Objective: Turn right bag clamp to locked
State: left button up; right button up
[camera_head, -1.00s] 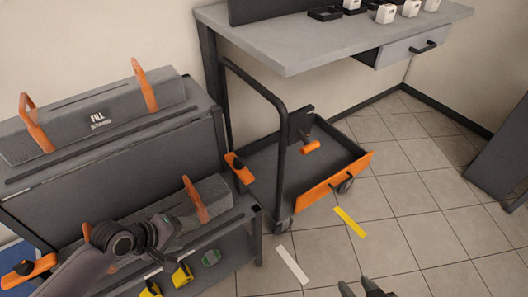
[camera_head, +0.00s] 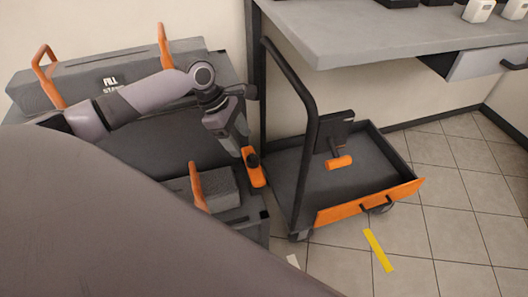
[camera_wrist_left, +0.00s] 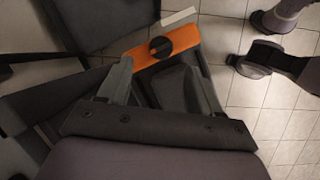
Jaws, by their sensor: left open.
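The right bag clamp (camera_head: 256,170) is an orange bar with a black round knob, at the right end of the grey fill stand (camera_head: 130,75). In the left wrist view the orange clamp (camera_wrist_left: 165,52) and its knob lie just beyond the fingers, partly behind a fingertip. My left gripper (camera_head: 240,148) is open, pointing down beside and above the clamp. In the wrist view the left gripper (camera_wrist_left: 156,72) has its fingers apart with nothing held; I cannot tell if a finger touches the clamp. My right gripper is not seen in the head view.
A dark cart (camera_head: 365,180) with an orange front panel and a tall handle stands right of the clamp. A grey workbench (camera_head: 400,35) is above it. An orange upright bracket (camera_head: 197,187) stands left of the clamp. Tiled floor is clear at right.

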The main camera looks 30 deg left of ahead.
aim_at(251, 158)
pick_arm(q)
jog(key=b+x, duration=0.1)
jog(key=x, duration=0.5)
jog(key=shift+d+f+b, duration=0.1)
jog(key=shift+f+b, duration=0.2)
jog(key=shift+f, duration=0.05)
grip_shut()
